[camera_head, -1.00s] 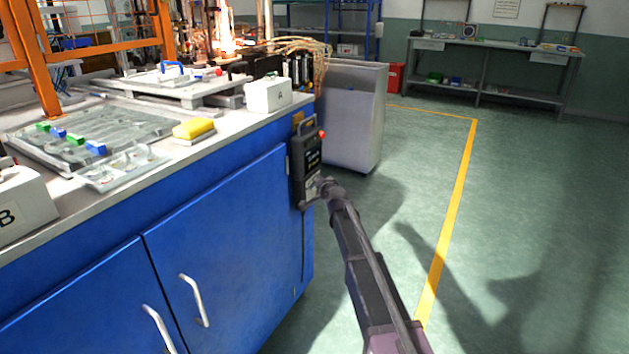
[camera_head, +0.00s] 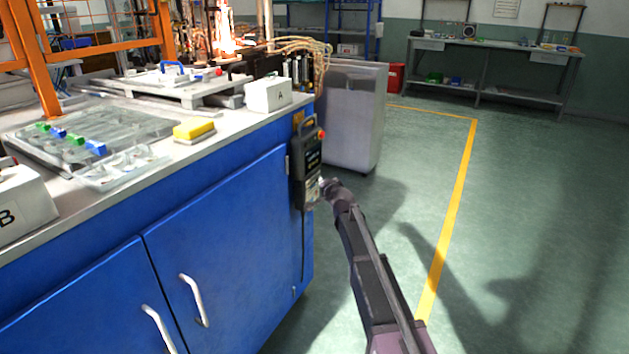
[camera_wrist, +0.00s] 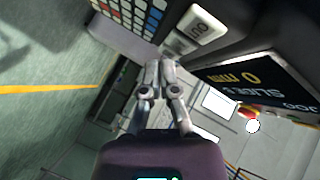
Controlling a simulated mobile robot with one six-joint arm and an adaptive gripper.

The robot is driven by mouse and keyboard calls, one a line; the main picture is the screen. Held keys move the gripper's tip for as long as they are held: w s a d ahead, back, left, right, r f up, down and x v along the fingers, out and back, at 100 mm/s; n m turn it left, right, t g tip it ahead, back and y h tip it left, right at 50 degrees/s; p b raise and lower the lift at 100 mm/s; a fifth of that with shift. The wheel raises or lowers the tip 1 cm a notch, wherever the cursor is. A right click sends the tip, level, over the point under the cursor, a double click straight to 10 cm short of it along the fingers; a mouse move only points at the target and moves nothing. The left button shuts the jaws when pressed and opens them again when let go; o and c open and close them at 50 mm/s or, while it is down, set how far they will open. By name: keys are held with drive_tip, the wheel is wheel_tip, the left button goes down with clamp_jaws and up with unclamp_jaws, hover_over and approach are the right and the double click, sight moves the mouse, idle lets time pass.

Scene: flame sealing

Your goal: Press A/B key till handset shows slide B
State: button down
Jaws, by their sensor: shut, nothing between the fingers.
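The dark handset (camera_head: 308,165) hangs upright on the right end of the blue cabinet, with a red knob at its top. In the wrist view its screen (camera_wrist: 255,82) shows rotated yellow and white text: "JOG", "SLIDE" and "0 mm".
The cabinet (camera_head: 230,235) carries white boxes marked A (camera_head: 268,96) and B (camera_head: 20,205), a yellow sponge-like block (camera_head: 194,129) and trays. A grey cabinet (camera_head: 342,115) stands behind the handset. Green floor (camera_head: 520,210) to the right is open.

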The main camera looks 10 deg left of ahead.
drive_tip(key=shift+s+d, duration=0.25)
drive_tip(key=shift+d, duration=0.5)
drive_tip(key=shift+s+d, duration=0.3)
drive_tip(key=shift+d, duration=0.45)
drive_tip(key=shift+s+d, duration=0.25)
drive_tip(key=shift+d, duration=0.5)
drive_tip(key=s+d+f+n+g+h, duration=0.2)
drive_tip(key=s+d+f+g, duration=0.3)
drive_tip(key=s+d, duration=0.65)
drive_tip(key=s+d+f+n+g+h, duration=0.2)
drive_tip(key=s+d+f+g+h, duration=0.25)
drive_tip(key=s, duration=1.15)
drive_tip(key=s+d+f+n+g, duration=0.2)
drive_tip(key=s+d+f+g, duration=0.25)
drive_tip(key=s+d, duration=0.75)
wheel_tip(320, 180, up, 35)
drive_tip(key=a+p, duration=0.2)
drive_tip(key=p, duration=3.3)
drive_tip(key=shift+s+p, duration=0.3)
drive_tip(key=shift+s, duration=0.15)
drive_tip(key=shift+a+r, duration=0.1)
drive_tip(key=shift+a, duration=0.05)
